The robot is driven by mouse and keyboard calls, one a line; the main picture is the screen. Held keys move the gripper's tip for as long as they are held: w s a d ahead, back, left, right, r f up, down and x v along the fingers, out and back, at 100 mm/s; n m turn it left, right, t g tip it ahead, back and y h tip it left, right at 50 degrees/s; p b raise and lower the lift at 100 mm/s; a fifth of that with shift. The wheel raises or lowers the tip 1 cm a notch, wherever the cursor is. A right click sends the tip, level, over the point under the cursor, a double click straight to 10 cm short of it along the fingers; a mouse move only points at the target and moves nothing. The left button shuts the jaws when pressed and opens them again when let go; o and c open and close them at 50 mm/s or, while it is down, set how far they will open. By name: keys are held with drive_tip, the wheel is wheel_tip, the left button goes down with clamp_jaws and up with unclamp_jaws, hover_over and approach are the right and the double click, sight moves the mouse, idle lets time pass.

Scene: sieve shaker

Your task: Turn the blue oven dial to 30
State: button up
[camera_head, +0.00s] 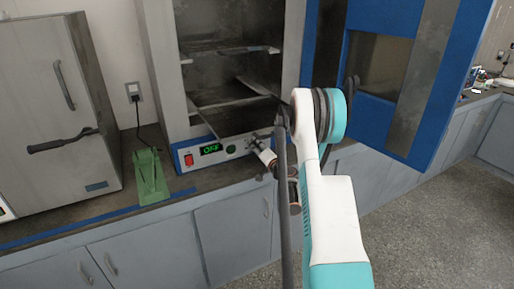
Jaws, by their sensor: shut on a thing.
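The blue oven (178,158) stands on the counter with its door swung open. Its front panel has a green display (211,149) that reads OFF, a red switch (188,160) and a round green button (231,149). My gripper (252,138) is at the right part of this panel, below the open chamber. It is shut on the oven dial, which the fingers mostly hide. The dial's marks cannot be read.
The open blue door (388,85) is to the right, behind my arm. A green stand (150,178) with a black cord is left of the oven, beside a grey cabinet (55,100). Shelves (230,95) sit tilted in the chamber.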

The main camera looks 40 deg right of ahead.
drive_tip(key=shift+a+f, duration=0.1)
drive_tip(key=o, duration=1.1)
drive_tip(key=shift+c, duration=0.2)
